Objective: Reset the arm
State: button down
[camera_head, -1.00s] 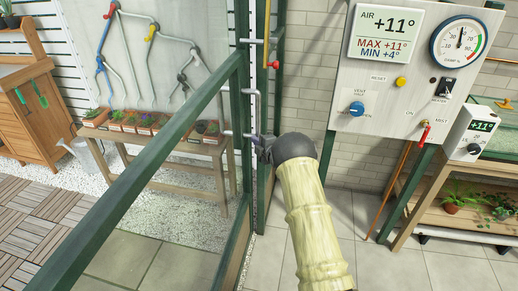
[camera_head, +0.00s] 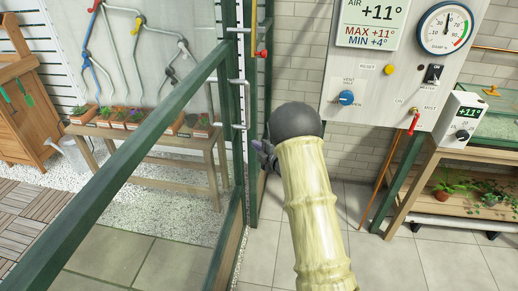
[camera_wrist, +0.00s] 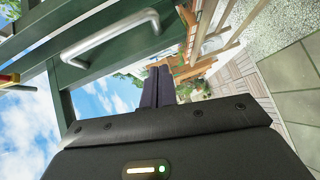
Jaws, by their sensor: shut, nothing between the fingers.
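My arm, pale and ribbed with a dark round joint, reaches up from the bottom middle in the head view. My gripper (camera_head: 262,150) shows only in part, as a small dark shape at the left of that joint, close to the green door frame. In the wrist view, the two dark fingers of my gripper (camera_wrist: 158,88) lie side by side, shut with nothing between them. A metal pull handle (camera_wrist: 112,38) on a green frame is above and left of the fingers, apart from them.
A green-framed glass door (camera_head: 135,140) crosses the left. Behind it stands a bench (camera_head: 150,138) with several potted plants. A control panel (camera_head: 395,60) with dial, knobs and a red lever is on the brick wall. A wooden stand (camera_head: 450,165) is at right. Paved floor between is clear.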

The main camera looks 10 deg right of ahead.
jog(key=shift+s+d, duration=0.1)
jog(key=shift+s, duration=0.2)
jog(key=shift+w+r, duration=0.1)
jog(key=shift+w, duration=0.05)
jog(key=s+d+r+m+g+h+p, duration=0.35)
jog(key=s+r+m+h+p, duration=0.2)
jog(key=s+r+m, duration=0.45)
jog(key=s+a+r+m+g+p, duration=0.1)
jog(key=s+m+g, duration=0.3)
jog(key=s, duration=0.9)
jog(key=s+a+r+m+g+p, duration=0.2)
jog(key=s+m, duration=0.5)
jog(key=s, duration=0.6)
jog(key=a+g+h+p, duration=0.1)
jog(key=a+g, duration=0.1)
jog(key=g, duration=0.1)
jog(key=shift+s, duration=0.15)
